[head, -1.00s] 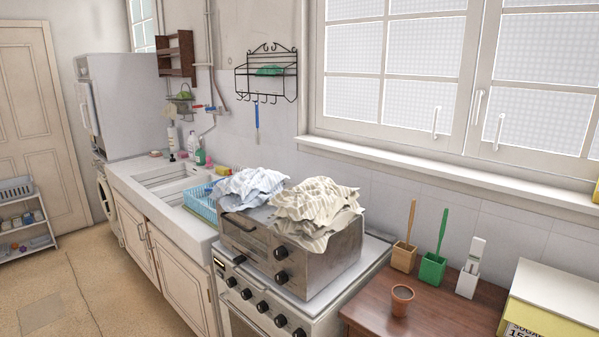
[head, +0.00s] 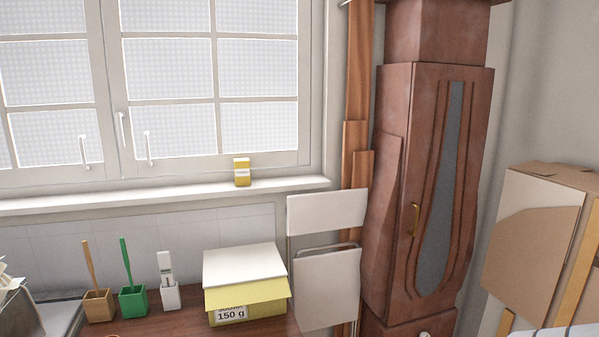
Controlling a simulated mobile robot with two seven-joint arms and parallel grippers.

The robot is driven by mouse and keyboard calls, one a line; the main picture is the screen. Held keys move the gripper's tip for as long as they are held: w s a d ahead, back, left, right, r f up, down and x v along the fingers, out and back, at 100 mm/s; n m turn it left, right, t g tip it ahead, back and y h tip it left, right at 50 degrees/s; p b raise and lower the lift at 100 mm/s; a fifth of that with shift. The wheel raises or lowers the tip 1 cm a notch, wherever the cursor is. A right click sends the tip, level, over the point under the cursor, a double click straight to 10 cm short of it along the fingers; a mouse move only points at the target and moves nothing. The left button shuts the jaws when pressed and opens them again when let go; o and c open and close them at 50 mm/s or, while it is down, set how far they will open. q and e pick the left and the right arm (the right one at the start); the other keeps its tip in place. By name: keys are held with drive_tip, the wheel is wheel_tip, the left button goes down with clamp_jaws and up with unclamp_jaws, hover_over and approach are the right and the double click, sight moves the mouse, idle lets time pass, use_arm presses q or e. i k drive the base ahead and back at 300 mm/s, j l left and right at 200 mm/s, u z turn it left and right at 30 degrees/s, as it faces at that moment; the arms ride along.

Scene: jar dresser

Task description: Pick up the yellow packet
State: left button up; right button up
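A small yellow packet (head: 242,172) with a pale band across it stands upright on the white window sill, near the sill's right end. It is in front of the lower right window pane. Neither of my grippers shows in the head view, so I cannot see whether they are open or shut.
Below the sill, a brown wooden top (head: 180,325) holds a yellow and white box (head: 246,300) marked 150 g and several brush holders, including a green one (head: 133,301). A folding chair (head: 327,285), a tall wooden clock case (head: 430,190) and cardboard (head: 530,245) stand to the right.

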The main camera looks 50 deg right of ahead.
sight(241, 166)
drive_tip(key=z, duration=1.2)
drive_tip(key=i+l, duration=0.8)
drive_tip(key=l, duration=0.2)
